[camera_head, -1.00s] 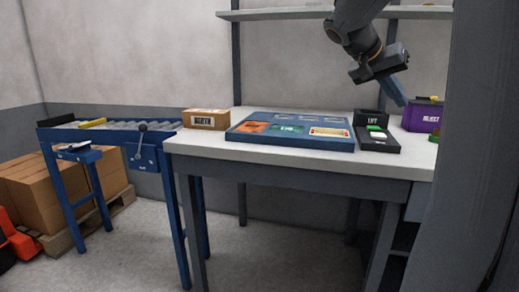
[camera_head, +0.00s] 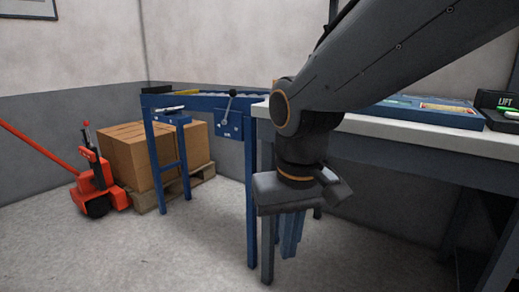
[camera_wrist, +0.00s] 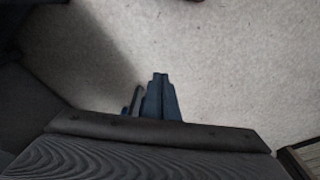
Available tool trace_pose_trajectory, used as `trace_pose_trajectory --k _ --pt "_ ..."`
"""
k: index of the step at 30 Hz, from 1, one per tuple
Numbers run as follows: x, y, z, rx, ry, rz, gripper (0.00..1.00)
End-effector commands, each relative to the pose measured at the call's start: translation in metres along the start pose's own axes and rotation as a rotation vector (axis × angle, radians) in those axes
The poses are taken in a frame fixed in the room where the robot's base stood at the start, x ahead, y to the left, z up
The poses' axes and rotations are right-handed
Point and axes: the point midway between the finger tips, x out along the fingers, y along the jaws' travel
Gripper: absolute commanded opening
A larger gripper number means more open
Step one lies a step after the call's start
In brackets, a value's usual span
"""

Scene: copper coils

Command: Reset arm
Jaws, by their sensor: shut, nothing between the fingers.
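My gripper (camera_head: 290,248) hangs below my bent arm in the head view, pointing down in front of the workbench. Its blue fingers are together and hold nothing. In the wrist view the fingers (camera_wrist: 160,98) show closed over bare grey floor.
The workbench (camera_head: 400,128) stands behind my arm, with a blue tray (camera_head: 425,114) and a black LIFT box (camera_head: 503,105) on top. A blue roller conveyor (camera_head: 200,102) adjoins it at left. Cartons (camera_head: 135,155) on a pallet and a red pallet jack (camera_head: 98,190) stand farther left. Floor in front is clear.

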Motion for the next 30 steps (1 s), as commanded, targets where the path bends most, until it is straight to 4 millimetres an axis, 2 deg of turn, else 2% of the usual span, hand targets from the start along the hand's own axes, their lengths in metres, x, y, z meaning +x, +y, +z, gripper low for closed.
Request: trace_pose_trajectory --k 1,6,15,30 --pt "0.011 -0.014 0.011 -0.04 -0.008 -0.024 0.0" --pt "0.031 -0.048 0.04 -0.14 -0.03 -0.089 0.0" --pt "0.058 -0.087 0.086 -0.274 -0.061 -0.177 0.0" --pt "0.017 -0.066 0.078 -0.2 -0.064 -0.149 0.0"
